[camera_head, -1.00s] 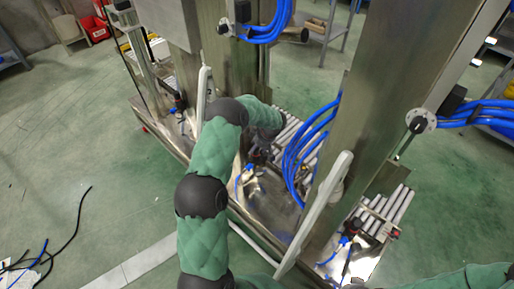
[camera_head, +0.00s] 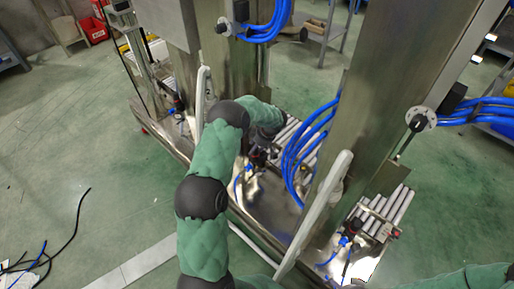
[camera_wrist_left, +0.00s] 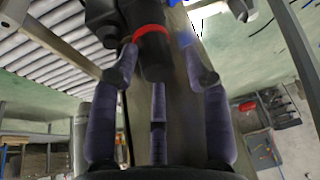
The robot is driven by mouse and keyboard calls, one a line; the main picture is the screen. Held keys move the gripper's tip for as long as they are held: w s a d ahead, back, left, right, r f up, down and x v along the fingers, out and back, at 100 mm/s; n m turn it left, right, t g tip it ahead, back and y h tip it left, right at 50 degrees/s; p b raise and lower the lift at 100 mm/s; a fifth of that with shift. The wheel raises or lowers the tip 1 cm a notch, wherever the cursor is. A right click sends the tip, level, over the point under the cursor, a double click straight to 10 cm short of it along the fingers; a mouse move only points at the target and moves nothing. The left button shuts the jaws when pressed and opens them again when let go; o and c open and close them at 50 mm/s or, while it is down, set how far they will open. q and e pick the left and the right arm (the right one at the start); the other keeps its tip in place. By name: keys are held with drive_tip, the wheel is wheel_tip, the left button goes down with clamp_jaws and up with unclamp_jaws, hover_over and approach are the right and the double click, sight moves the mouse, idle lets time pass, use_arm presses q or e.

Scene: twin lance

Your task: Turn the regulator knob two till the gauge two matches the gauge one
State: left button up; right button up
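In the left wrist view, a black regulator knob (camera_wrist_left: 152,62) with a red ring lies between the fingers of my left gripper (camera_wrist_left: 163,62). The gripper is open. The left finger's tip overlaps the knob's edge in the picture, and I cannot tell if they touch. A gap shows on the right finger's side. In the head view, my left arm reaches over the machine base and mostly hides this gripper and knob. Another dark regulator (camera_head: 354,227) with a red part stands at the right station. The gauge faces cannot be read. My right gripper is out of view.
Steel columns (camera_head: 384,110), white handrails (camera_head: 318,215) and blue hoses (camera_head: 305,150) stand close around my left arm. Grey rollers (camera_head: 398,208) lie beside the right station. My right arm shows at the lower right. The green floor at left is mostly clear.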

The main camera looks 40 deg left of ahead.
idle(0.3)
use_arm(q)
drive_tip(key=v, duration=1.2)
drive_tip(key=shift+a, duration=0.1)
